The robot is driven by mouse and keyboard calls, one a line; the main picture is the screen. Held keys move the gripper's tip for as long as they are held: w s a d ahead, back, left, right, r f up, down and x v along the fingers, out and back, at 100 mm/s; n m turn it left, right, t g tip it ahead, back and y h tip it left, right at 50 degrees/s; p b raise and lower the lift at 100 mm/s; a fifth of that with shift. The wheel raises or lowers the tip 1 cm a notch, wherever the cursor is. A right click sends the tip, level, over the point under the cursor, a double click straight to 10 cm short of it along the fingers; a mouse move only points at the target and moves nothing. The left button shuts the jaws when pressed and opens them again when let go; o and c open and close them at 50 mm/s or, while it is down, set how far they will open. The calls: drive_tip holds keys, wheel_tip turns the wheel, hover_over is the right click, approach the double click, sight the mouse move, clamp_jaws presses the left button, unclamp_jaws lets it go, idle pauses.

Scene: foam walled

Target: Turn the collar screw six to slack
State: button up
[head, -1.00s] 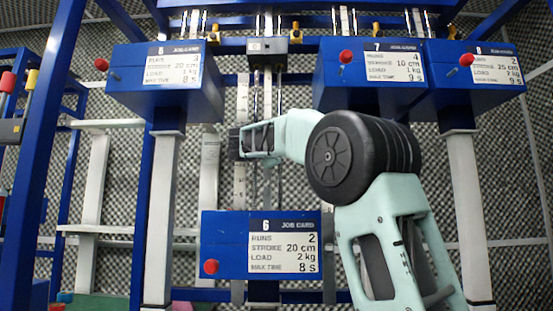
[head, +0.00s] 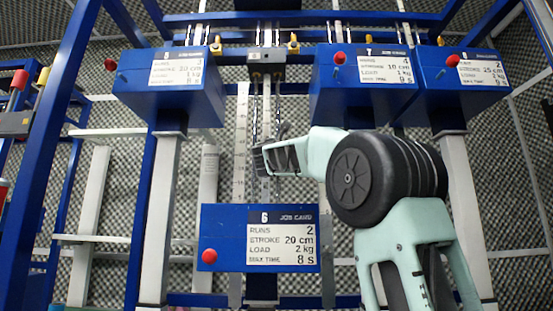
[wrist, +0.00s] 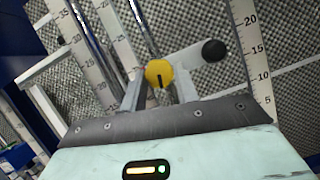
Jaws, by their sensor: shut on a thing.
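The station six box (head: 225,222), blue with a job card and a red button, stands low in the middle of the head view. My gripper (head: 258,159) is in front of the vertical rails and scale strips above that box. In the wrist view a yellow round knob with a dark slot mark (wrist: 159,73), apparently the collar screw, sits between the fingertips of my gripper (wrist: 160,82). My gripper is shut on it. The slot mark looks near upright. In the head view the knob is hidden by my gripper.
A black ball-ended lever (wrist: 213,50) lies just right of the knob in the wrist view. Blue boxes for station five (head: 135,82), station seven (head: 333,90) and station eight (head: 440,75) hang above.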

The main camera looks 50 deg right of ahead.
drive_tip(key=shift+n+t+y+b, duration=0.3)
drive_tip(key=shift+n+t+y, duration=0.25)
drive_tip(key=shift+n, duration=1.15)
drive_tip(key=shift+t, duration=0.25)
drive_tip(key=o, duration=1)
drive_tip(key=shift+c, duration=0.2)
drive_tip(key=b+v, duration=0.5)
drive_tip(key=v, duration=1.2)
drive_tip(key=shift+s, duration=0.2)
drive_tip(key=shift+a, duration=0.15)
